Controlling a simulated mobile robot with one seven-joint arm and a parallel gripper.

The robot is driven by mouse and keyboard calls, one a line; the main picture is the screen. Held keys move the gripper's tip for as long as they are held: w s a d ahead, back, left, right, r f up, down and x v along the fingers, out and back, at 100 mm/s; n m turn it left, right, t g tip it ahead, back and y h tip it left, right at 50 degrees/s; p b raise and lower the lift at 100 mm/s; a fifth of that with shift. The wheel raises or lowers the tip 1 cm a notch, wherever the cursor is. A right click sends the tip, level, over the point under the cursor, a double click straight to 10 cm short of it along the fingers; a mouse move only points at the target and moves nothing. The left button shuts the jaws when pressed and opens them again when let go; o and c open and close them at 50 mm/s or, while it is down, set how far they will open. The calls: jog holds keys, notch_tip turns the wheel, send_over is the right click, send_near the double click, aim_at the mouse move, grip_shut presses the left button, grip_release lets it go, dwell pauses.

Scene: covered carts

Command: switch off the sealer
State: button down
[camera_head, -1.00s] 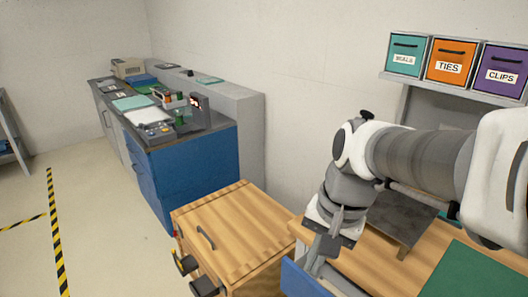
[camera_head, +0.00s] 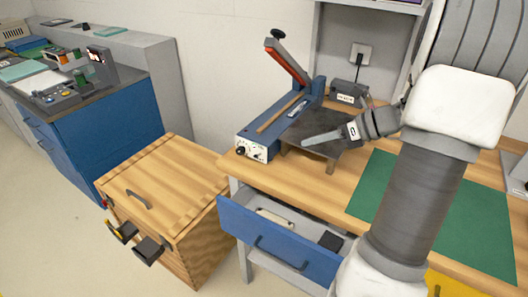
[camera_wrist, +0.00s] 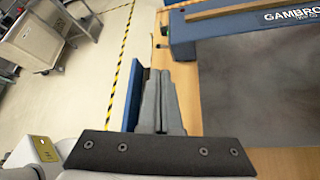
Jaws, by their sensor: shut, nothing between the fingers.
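The sealer (camera_head: 282,118) is a blue bar-shaped device on the wooden table, its arm with a red-orange side tilted up. A pale panel with dark knobs (camera_head: 251,151) is on its near left end. In the wrist view part of its blue body with white lettering (camera_wrist: 290,18) shows at the upper right; the knob panel is not clear there. My gripper (camera_head: 306,140) is shut and empty, pointing left above the dark plate in front of the sealer. In the wrist view its fingers (camera_wrist: 161,74) are together, apart from the sealer.
The dark plate (camera_head: 318,152) stands beside the sealer. A small black labelled box (camera_head: 349,92) sits behind, below a wall socket (camera_head: 361,54). A blue drawer (camera_head: 275,241) is open below the table edge. A green mat (camera_head: 375,184) lies at right; a wooden chest (camera_head: 167,200) stands left.

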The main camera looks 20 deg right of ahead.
aim_at(257, 156)
jog(key=shift+a, duration=0.1)
jog(key=b+x, duration=0.3)
jog(key=x, duration=1.1)
jog(key=shift+s+a+f+n+h+b, duration=0.2)
jog(key=shift+n+h+b, duration=0.3)
jog(key=shift+b, duration=0.4)
jog(key=shift+t, duration=0.3)
jog(key=n+h+b, duration=0.1)
jog(key=b, duration=0.1)
jog(key=f+t+b, duration=0.1)
jog(key=b, duration=0.2)
jog(key=shift+s+a+f+n+h+b, duration=0.2)
jog(key=shift+a+n+h+b, duration=0.1)
jog(key=shift+n+h+b, duration=0.1)
jog(key=n+t+h+b, duration=0.1)
jog(key=b, duration=0.2)
jog(key=shift+a+f+b, duration=0.1)
jog(key=shift+a+b, duration=0.05)
jog(key=shift+b, duration=0.25)
jog(key=shift+r+p, duration=0.25)
jog(key=shift+p, duration=0.05)
jog(key=shift+r, duration=0.1)
